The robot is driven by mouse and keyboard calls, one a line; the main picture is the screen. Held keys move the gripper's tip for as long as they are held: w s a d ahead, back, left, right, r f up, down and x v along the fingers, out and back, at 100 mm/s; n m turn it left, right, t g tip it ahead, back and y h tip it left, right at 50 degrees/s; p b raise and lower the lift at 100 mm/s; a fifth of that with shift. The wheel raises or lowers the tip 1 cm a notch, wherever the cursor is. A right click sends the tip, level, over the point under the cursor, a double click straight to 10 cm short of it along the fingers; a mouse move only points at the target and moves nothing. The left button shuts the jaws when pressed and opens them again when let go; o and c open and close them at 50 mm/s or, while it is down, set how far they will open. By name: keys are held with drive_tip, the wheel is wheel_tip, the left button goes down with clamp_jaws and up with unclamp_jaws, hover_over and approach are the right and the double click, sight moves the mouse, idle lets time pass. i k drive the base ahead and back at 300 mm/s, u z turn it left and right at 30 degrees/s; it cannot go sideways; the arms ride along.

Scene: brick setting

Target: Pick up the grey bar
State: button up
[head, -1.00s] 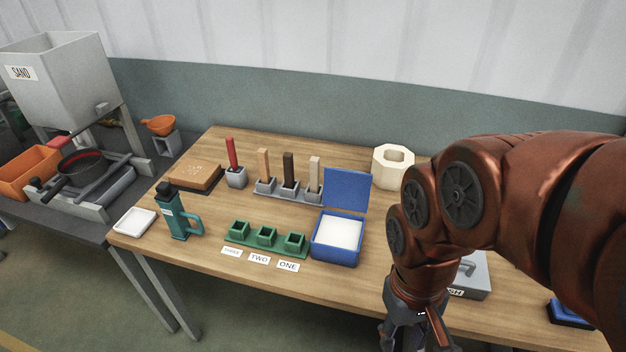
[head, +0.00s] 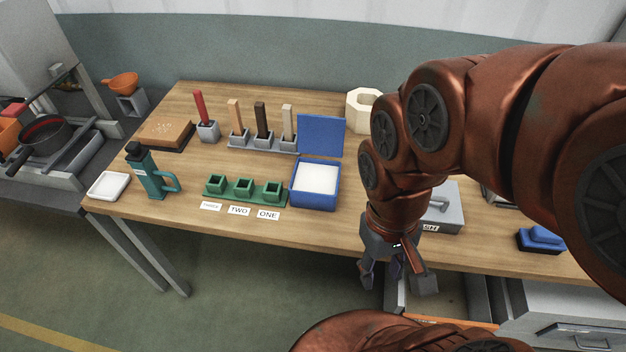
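Several upright bars stand in grey holders at the back of the wooden table. The palest one, a beige-grey bar (head: 288,121), stands at the right end of the row and is the closest match to a grey bar. Left of it are a dark brown bar (head: 261,119), a tan bar (head: 235,116) and, in its own block, a red bar (head: 199,104). My gripper (head: 396,282) hangs in front of the table's front edge, right of and well apart from the bars.
A blue open-lidded box (head: 315,203) with white contents and a green three-socket rack (head: 243,198) stand in front of the bars. A teal flask (head: 151,174) is at left. A cream octagonal ring (head: 364,110) and a grey box (head: 449,214) are near my arm.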

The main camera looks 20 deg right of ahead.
sight(287, 108)
drive_tip(key=k, duration=0.65)
drive_tip(key=u, duration=0.65)
drive_tip(key=i, duration=0.65)
drive_tip(key=u, duration=0.45)
drive_tip(key=i, duration=1.2)
drive_tip(key=z, duration=0.7)
